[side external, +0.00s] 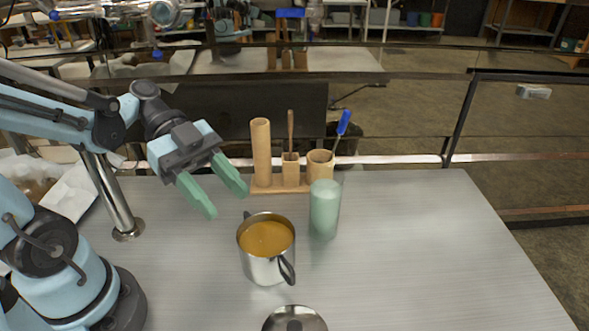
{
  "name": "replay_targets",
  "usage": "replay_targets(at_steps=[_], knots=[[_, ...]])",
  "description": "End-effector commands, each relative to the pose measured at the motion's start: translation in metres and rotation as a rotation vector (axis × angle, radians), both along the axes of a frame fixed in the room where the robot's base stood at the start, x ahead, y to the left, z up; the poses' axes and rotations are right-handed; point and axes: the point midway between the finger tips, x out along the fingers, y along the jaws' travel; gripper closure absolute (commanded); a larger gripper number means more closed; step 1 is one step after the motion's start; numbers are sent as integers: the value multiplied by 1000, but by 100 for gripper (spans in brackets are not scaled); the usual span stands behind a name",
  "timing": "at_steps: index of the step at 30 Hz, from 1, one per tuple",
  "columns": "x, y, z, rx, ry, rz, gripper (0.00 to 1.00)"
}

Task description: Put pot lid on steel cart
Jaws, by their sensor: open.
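The pot lid (284,320) is a round steel disc with a dark knob. It lies on the steel cart top (430,260) at the bottom edge of the side external view, partly cut off by the frame. A steel pot (268,262) with dark handles stands behind it, uncovered and holding an orange-brown liquid. My gripper (223,197) has green fingers spread apart and empty. It is above the cart, to the left of and behind the pot, away from the lid.
A green translucent cylinder (325,208) stands right of the pot. Behind it is a wooden holder (280,189) with a tall tube and cups holding a wooden-handled tool and a blue-handled tool (343,123). The cart's right side is clear. A dark rail (459,122) runs beyond the far edge.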

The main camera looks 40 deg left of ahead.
Motion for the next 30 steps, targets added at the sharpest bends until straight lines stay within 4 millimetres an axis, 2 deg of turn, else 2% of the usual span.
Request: replay_targets(at_steps=[5,9,13,18,21,25,30], knots=[[8,3,-20,161,197,185,51],[19,17,-43,352,384,489,51],[31,39,-55,472,468,809,51],[49,66,-50,498,455,1191,51],[58,77,-42,462,416,1345,51],[66,84,-33,410,378,1455,51],[69,87,-29,385,364,1495,51]])
